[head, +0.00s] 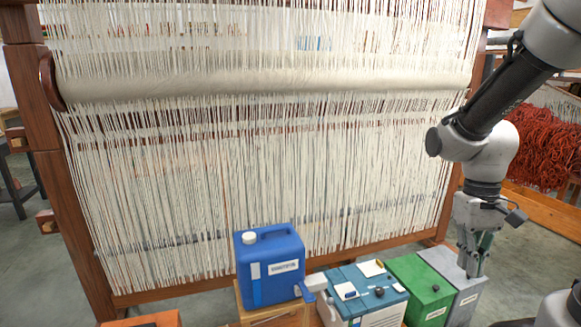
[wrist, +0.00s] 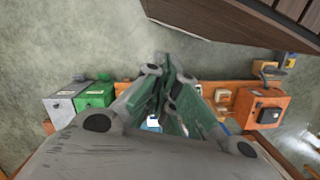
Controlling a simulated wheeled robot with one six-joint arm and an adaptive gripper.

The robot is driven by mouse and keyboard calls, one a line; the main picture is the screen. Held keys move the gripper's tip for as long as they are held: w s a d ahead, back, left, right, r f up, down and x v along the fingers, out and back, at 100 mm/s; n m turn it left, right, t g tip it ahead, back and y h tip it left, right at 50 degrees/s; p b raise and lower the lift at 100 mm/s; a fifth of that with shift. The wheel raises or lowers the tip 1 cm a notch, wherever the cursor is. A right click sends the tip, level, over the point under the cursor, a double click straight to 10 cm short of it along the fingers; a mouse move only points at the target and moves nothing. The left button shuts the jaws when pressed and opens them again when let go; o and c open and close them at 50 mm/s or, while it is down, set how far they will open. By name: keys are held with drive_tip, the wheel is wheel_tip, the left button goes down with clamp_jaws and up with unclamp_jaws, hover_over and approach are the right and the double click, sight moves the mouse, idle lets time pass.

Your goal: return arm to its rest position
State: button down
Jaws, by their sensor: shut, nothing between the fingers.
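My gripper (head: 472,268) hangs at the right of the head view, pointing down in front of the grey box. It is shut and holds nothing. In the wrist view its green-padded fingers (wrist: 168,68) meet near the middle of the picture. My arm comes down from the top right corner of the head view.
A blue jug (head: 270,267), a teal-and-white box (head: 364,293), a green box (head: 420,290) and a grey box (head: 458,270) stand in a row below the loom's white warp threads (head: 260,160). An orange box (wrist: 262,107) shows in the wrist view. Red wool (head: 545,150) hangs at right.

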drive_tip(key=s+r+t, duration=0.2)
drive_tip(key=r+t, duration=0.1)
drive_tip(key=r, duration=0.3)
drive_tip(key=s+r+t, duration=0.3)
drive_tip(key=r, duration=0.3)
drive_tip(key=shift+s, duration=0.3)
drive_tip(key=shift+d+r, duration=0.1)
